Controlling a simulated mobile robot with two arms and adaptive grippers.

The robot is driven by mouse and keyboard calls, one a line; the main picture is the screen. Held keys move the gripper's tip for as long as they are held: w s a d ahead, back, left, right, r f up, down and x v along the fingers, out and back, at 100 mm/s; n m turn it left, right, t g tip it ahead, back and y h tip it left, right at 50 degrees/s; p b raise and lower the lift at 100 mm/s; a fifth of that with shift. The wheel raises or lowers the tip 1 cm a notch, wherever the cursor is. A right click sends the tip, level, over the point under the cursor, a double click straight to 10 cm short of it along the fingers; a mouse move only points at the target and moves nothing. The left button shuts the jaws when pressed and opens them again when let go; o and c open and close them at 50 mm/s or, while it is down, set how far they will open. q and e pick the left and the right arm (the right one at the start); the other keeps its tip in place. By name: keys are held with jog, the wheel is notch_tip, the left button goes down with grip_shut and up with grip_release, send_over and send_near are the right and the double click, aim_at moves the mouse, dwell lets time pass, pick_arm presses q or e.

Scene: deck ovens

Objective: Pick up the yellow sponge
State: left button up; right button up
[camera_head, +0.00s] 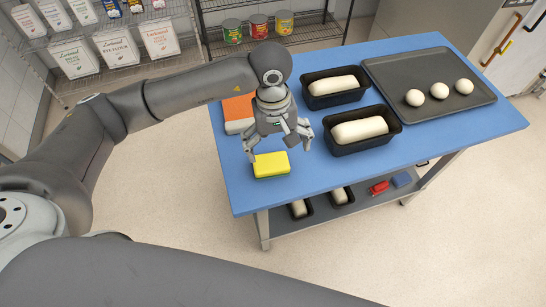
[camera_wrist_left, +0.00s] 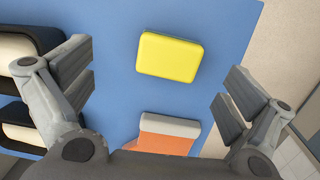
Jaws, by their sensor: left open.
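The yellow sponge (camera_head: 271,164) lies flat on the blue table top (camera_head: 250,196) near its front left edge. My left gripper (camera_head: 279,146) is above the table, just behind the sponge in the head view, with its fingers spread and nothing between them. In the left wrist view the sponge (camera_wrist_left: 170,57) lies ahead of the open fingers, between their lines, apart from both. My left gripper also shows in that view (camera_wrist_left: 158,92). My right gripper is not in view.
Two dark loaf pans with dough, one nearer (camera_head: 362,146) and one farther (camera_head: 309,97), stand right of the gripper. An orange-and-white block (camera_head: 238,112) lies behind it. A dark tray (camera_head: 456,110) with three dough balls is at far right. The table's front left corner is clear.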

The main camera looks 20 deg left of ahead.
aim_at(271, 161)
pick_arm(q)
jog(key=shift+w+a+f+y, duration=0.15)
jog(key=shift+w+a+y, duration=0.1)
jog(key=shift+a, duration=0.25)
jog(key=shift+w+a+f+y, duration=0.15)
jog(key=shift+a+y, duration=0.1)
jog(key=shift+a, duration=0.2)
notch_tip(271, 161, down, 4)
jog(key=shift+r+p, duration=0.15)
jog(key=shift+p, duration=0.6)
jog(key=shift+f, duration=0.35)
jog(key=shift+f+p, duration=0.55)
jog(key=shift+p, duration=0.05)
notch_tip(271, 161, down, 3)
jog(key=shift+w+a+f+p, duration=0.1)
jog(key=shift+w+f+p, duration=0.1)
jog(key=shift+p, duration=0.55)
jog(key=shift+f, duration=0.45)
